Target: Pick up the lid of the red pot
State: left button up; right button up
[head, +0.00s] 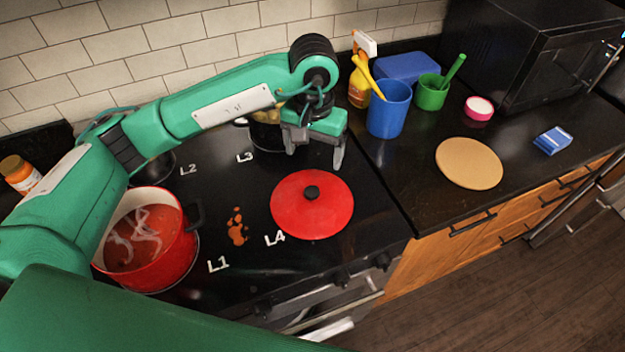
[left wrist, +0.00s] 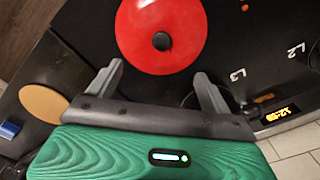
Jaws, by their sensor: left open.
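The red lid (head: 312,205) with a black knob (head: 311,192) lies flat on the black stove top by the L4 mark. It also shows in the left wrist view (left wrist: 140,32), just beyond my fingertips, with its knob (left wrist: 161,41) roughly between their lines. The red pot (head: 165,255) stands open on the left by L1, with red liquid and pale steam-like wisps; my arm covers part of it. My left gripper (head: 314,152) is open and empty, above and behind the lid, apart from it. My right gripper is not in view.
An orange spill (head: 237,227) lies between pot and lid. A dark pot (head: 266,135) stands behind my left gripper near L3. On the right counter are a blue cup (head: 389,110), a green cup (head: 431,93), a round tan board (head: 469,163) and a microwave (head: 540,55).

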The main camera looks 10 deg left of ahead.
pick_arm(q)
jog(key=p, duration=0.3)
send_over(311, 191)
jog(key=f, duration=0.7)
jog(key=shift+w+d+f, duration=0.1)
jog(key=shift+w+d, duration=0.05)
jog(key=shift+d, duration=0.05)
jog(key=shift+f, duration=0.6)
jog(key=shift+f+p, duration=0.4)
jog(key=shift+p, duration=0.05)
notch_tip(311, 191, down, 3)
jog(key=shift+a+f+p, duration=0.1)
jog(key=shift+p, duration=0.9)
jog(key=shift+f, duration=0.6)
jog(key=c, duration=1.8)
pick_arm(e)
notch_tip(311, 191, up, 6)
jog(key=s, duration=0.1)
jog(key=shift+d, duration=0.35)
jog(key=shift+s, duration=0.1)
